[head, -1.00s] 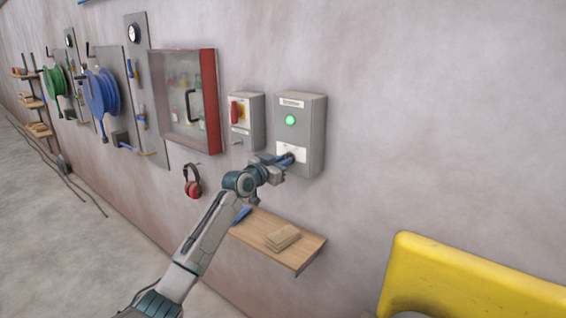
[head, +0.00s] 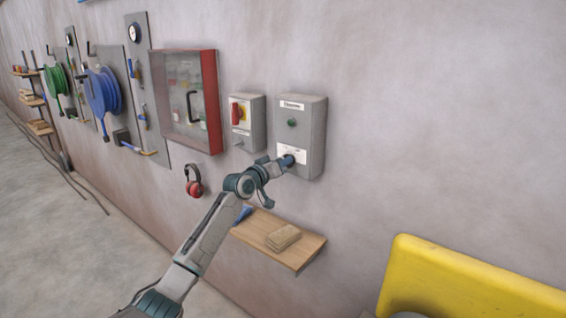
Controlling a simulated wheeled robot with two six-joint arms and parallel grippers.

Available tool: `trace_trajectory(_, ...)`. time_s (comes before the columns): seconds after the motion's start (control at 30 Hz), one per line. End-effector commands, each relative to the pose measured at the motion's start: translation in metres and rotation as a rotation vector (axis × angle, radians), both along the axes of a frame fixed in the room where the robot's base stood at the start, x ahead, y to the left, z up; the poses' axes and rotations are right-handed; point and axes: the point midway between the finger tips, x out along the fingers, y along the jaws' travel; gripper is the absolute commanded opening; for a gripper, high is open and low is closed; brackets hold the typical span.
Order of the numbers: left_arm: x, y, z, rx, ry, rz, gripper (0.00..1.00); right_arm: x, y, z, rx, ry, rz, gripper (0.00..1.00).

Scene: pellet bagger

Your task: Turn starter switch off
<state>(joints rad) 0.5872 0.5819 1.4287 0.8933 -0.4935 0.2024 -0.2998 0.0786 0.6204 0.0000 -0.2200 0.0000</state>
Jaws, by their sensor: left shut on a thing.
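The starter box (head: 313,120) is a grey box on the wall with a label at its top, a dark, unlit green lamp (head: 292,123) and a white plate (head: 298,152) low on its front. The switch on that plate is mostly hidden by my left gripper (head: 287,161), which is shut on it. My left arm reaches up to it from below. My right gripper is not in view.
A smaller grey box with a red handle on yellow (head: 238,112) is just left. A red-framed cabinet (head: 190,100) hangs beyond it. A wooden shelf (head: 300,252) juts out below. Red ear muffs (head: 194,181) hang nearby. A yellow object (head: 440,275) stands at lower right.

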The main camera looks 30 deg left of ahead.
Motion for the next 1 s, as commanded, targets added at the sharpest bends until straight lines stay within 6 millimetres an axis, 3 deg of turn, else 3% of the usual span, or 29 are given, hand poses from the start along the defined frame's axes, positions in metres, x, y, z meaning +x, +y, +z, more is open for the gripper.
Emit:
trace_trajectory(0.5,0.0001,-0.0001,-0.0003,-0.023,0.002,0.0,0.0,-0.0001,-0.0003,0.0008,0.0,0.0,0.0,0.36)
trace_trajectory(0.53,0.0001,-0.0001,-0.0003,-0.023,0.002,0.0,0.14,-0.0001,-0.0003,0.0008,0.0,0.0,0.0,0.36)
trace_trajectory(0.63,0.0001,-0.0001,-0.0003,-0.022,0.002,0.0,0.33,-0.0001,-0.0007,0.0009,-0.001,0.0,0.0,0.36)
trace_trajectory(1.0,-0.0043,0.0009,-0.0009,-0.019,0.001,0.0,0.34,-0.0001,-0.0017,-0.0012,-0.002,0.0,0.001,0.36)
